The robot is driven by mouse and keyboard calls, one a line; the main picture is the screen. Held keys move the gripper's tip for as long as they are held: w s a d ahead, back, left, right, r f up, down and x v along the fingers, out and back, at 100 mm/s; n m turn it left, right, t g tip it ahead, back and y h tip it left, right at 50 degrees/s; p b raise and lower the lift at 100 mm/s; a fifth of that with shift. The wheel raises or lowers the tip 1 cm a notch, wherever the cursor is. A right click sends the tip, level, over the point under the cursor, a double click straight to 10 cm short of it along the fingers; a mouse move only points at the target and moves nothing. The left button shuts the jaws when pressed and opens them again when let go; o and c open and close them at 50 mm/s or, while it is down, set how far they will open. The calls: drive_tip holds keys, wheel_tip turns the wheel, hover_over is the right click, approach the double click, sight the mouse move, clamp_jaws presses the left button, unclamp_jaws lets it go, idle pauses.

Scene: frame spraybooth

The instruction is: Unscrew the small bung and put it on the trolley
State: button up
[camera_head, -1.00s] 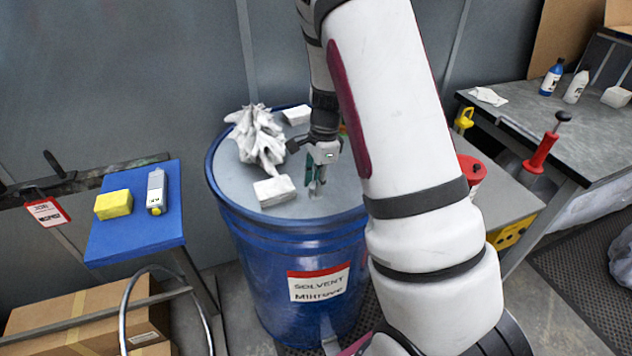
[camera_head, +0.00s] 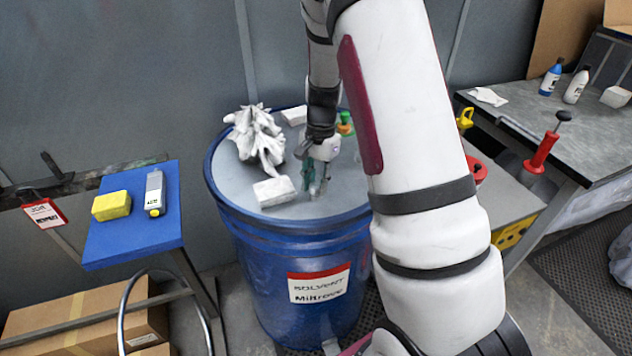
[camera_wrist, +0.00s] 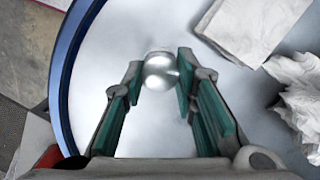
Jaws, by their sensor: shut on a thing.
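The small bung, a round shiny metal cap (camera_wrist: 160,70), sits between my fingertips in the wrist view. My gripper (camera_wrist: 158,78) is shut on it. In the head view my gripper (camera_head: 316,184) points down at the front middle of the blue drum's grey lid (camera_head: 240,188); the bung is too small to make out there. I cannot tell whether the bung is still seated in the lid. A blue-topped stand (camera_head: 125,228), possibly the trolley, is at the left and holds a yellow sponge (camera_head: 111,206) and a grey bottle (camera_head: 154,192).
At the right are a grey low surface (camera_head: 508,198) and a workbench (camera_head: 600,130) with bottles. The stand's front is clear.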

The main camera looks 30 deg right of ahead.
drive_tip(key=shift+w, duration=0.1)
drive_tip(key=n, duration=0.4)
drive_tip(key=shift+n, duration=0.3)
drive_tip(key=shift+n+g, duration=0.3)
drive_tip(key=shift+n, duration=0.6)
drive_tip(key=shift+n+h, duration=0.3)
drive_tip(key=shift+n, duration=1.1)
drive_tip(key=shift+n, duration=0.4)
drive_tip(key=n+p, duration=0.1)
drive_tip(key=n, duration=0.2)
drive_tip(key=shift+a+r+n+h, duration=0.1)
drive_tip(key=shift+n+h, duration=0.2)
drive_tip(key=shift+n, duration=0.1)
